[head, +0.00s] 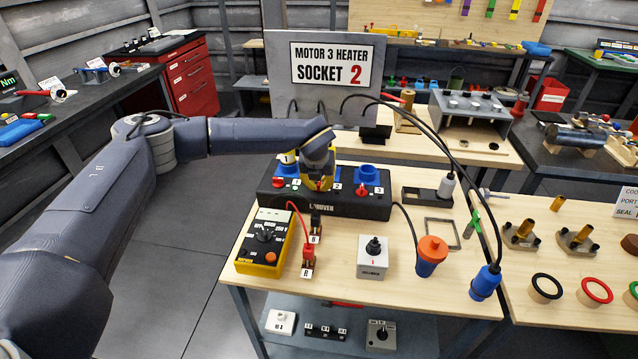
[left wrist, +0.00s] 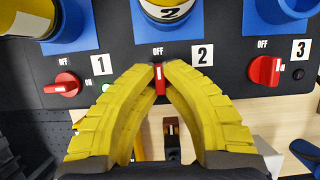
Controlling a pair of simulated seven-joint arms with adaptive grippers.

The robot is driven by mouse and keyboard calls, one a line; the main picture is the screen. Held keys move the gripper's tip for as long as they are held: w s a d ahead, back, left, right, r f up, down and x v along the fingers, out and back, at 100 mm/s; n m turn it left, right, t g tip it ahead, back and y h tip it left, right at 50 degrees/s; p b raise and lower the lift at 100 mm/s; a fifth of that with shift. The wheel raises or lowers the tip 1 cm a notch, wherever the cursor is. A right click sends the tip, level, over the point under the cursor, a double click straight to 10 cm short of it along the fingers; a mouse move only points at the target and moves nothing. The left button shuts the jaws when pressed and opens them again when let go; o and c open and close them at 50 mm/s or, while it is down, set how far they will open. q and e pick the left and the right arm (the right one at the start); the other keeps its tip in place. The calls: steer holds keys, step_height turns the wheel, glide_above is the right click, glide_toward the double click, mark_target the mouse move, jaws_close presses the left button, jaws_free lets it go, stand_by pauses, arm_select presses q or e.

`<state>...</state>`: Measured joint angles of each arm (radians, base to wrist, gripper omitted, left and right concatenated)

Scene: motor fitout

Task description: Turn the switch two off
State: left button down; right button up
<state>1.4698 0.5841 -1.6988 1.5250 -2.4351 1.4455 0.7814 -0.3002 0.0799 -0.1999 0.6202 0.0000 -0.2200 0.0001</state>
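The black socket box (head: 350,208) stands at the back of the near table, with numbered sockets and red rotary switches. My left gripper (head: 320,186) reaches down to its middle. In the left wrist view, my left gripper's yellow fingers (left wrist: 160,72) close in from both sides on the red knob of switch two (left wrist: 160,80). The knob stands upright, its white mark up towards the OFF label; the fingers cover much of it. Switch one (left wrist: 63,84) is at left with its mark lying sideways. Switch three (left wrist: 265,70) is at right with its mark near upright. My right gripper is not seen.
A sign reading Motor 3 Heater Socket 2 (head: 333,66) stands behind. A yellow multimeter (head: 263,245), a grey switch box (head: 373,259) and an orange-and-blue plug (head: 430,256) are in front.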

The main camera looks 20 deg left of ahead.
arm_select(q)
steer(key=shift+f, duration=0.1)
steer(key=c, duration=1.5)
jaws_free()
steer(key=v, duration=1.2)
steer(key=shift+d, duration=0.1)
